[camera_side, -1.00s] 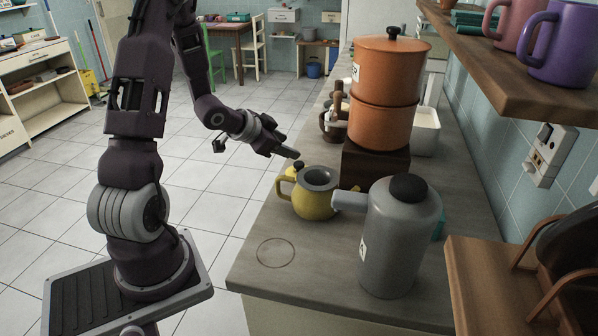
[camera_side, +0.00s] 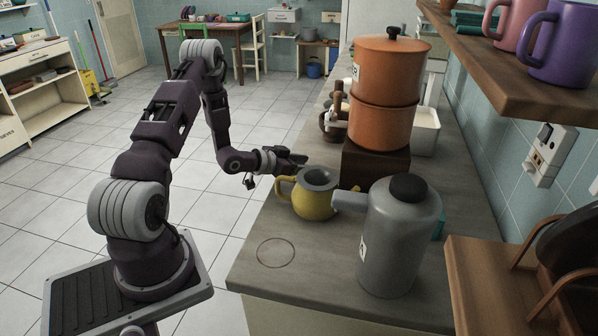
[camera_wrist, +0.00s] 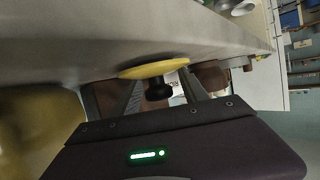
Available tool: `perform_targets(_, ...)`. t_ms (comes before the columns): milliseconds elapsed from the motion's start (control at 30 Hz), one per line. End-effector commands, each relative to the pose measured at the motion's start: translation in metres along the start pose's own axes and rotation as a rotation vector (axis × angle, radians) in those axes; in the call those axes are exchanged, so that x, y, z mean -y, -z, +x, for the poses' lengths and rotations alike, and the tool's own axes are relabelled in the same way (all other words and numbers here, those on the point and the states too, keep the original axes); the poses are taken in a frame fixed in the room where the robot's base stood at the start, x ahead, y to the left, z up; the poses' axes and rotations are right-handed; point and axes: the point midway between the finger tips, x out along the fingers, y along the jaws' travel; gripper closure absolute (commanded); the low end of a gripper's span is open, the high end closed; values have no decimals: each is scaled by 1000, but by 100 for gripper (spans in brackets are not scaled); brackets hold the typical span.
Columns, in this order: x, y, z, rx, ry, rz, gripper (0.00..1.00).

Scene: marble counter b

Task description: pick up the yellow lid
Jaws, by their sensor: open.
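The yellow lid (camera_wrist: 155,69) lies flat on the counter in the wrist view, where the picture is upside down. Its black knob (camera_wrist: 158,90) shows between my two fingers, which are apart and not visibly closed on it. My gripper (camera_side: 299,160) is open, low over the counter just behind the yellow pot.
A grey canister (camera_side: 395,250) with a black cap stands at the front right. Stacked orange pots (camera_side: 385,85) stand on a dark block (camera_side: 372,167) right of my gripper. The counter's front left (camera_side: 255,275) is clear. A wooden shelf (camera_side: 530,85) with mugs overhangs the right.

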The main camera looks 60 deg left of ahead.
Motion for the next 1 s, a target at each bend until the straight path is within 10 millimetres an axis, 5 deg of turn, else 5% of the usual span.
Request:
perform_targets(233,0,0,3,1,0,-1,50)
perform_targets(500,0,0,3,1,0,-1,100)
perform_targets(800,0,2,2,0,0,0,100)
perform_targets(1000,0,30,-9,-2,1,3,100)
